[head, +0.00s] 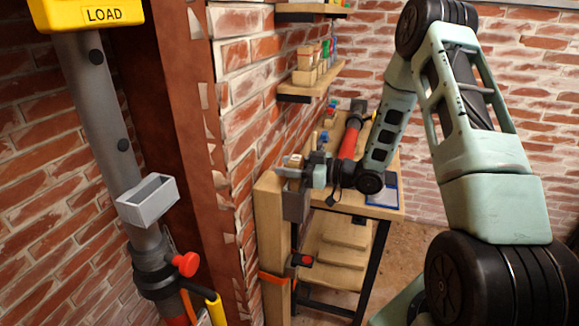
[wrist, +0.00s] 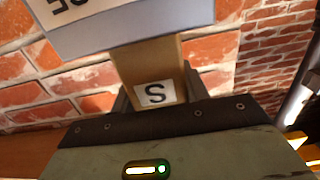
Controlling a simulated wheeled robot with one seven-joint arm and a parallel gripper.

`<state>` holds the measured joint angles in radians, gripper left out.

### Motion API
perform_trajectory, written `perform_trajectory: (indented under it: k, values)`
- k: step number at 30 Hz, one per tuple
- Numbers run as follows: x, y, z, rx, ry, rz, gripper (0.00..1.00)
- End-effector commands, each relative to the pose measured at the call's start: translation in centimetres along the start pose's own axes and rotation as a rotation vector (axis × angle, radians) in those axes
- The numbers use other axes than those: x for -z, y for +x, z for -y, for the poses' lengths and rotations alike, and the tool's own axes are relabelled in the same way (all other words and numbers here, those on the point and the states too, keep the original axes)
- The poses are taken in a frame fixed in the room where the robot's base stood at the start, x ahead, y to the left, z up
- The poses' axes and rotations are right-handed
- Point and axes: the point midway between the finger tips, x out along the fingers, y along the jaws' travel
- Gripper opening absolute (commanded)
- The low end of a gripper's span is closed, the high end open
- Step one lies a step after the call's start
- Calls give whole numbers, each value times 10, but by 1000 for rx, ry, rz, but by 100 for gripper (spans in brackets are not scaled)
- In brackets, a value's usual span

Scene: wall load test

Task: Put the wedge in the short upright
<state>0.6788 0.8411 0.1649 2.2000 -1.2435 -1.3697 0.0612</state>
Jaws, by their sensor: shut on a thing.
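My gripper (head: 308,172) is at the top of a wooden upright (head: 270,235) in the middle of the head view. In the wrist view its dark fingers (wrist: 155,88) are shut on a tan wooden wedge (wrist: 152,62) with a white label reading "S". The wedge's far end is hidden by a grey box (wrist: 130,33) with partly cut-off, upside-down lettering. I cannot tell whether wedge and box touch. In the head view a small tan piece with a pale top (head: 294,160), probably the wedge, shows by the fingers. A grey box (head: 296,206) sits beside the upright below the gripper.
A grey pole (head: 100,100) with a yellow LOAD box (head: 90,14) and an open grey pocket (head: 148,200) stands at left. Behind the gripper is a workbench (head: 385,212) with a red tube (head: 350,137). Shelves (head: 310,85) hang on the brick wall (head: 250,85).

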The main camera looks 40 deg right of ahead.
Motion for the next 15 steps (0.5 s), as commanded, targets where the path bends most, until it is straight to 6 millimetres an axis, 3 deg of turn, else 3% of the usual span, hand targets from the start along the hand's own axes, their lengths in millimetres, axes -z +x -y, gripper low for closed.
perform_trajectory:
  k: [15]
  values:
    - [-9, 0, 0, 0, 0, 0, 22]
